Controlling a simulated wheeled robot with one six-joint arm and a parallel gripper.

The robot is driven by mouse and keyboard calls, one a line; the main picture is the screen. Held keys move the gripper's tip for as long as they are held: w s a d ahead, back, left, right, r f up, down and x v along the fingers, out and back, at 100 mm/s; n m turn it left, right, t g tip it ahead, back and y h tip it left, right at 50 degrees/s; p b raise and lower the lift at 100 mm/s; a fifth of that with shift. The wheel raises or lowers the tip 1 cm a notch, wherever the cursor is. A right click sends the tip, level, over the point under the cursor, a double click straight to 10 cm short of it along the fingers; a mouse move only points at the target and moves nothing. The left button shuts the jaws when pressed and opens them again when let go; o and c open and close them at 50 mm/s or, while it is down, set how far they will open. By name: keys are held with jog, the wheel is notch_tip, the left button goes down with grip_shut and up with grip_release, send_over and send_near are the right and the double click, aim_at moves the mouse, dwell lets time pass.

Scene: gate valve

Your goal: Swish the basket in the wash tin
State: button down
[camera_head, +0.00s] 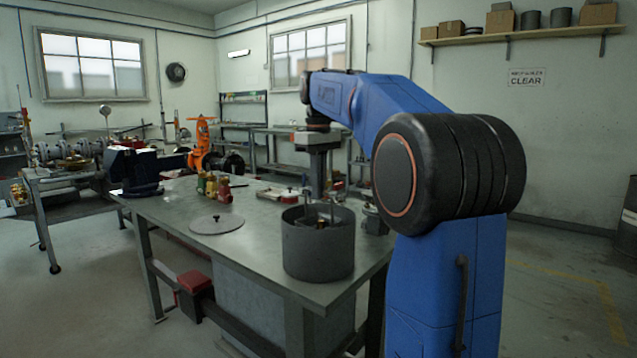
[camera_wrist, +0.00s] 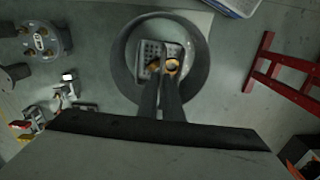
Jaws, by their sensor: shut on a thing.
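The wash tin (camera_head: 317,252) is a round, dark grey, open-topped tin near the front edge of the steel table; it also shows in the wrist view (camera_wrist: 122,72). The basket (camera_wrist: 152,48) is a small perforated metal basket inside the tin's rim, with a brass-coloured ring in it. My gripper (camera_wrist: 168,82) reaches down over the tin with its two fingers close together, shut on the basket. In the head view the tin's wall hides most of the basket. I cannot tell how deep the basket sits.
A flat round lid (camera_head: 217,224) lies on the table (camera_head: 262,262) left of the tin. An orange valve (camera_head: 202,150) and a dark vise (camera_head: 135,170) are farther back. A red frame (camera_wrist: 283,75) is beside the table.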

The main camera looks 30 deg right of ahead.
send_over(319, 225)
jog(key=shift+f, duration=3.65)
jog(key=shift+r, duration=0.7)
dwell(3.6)
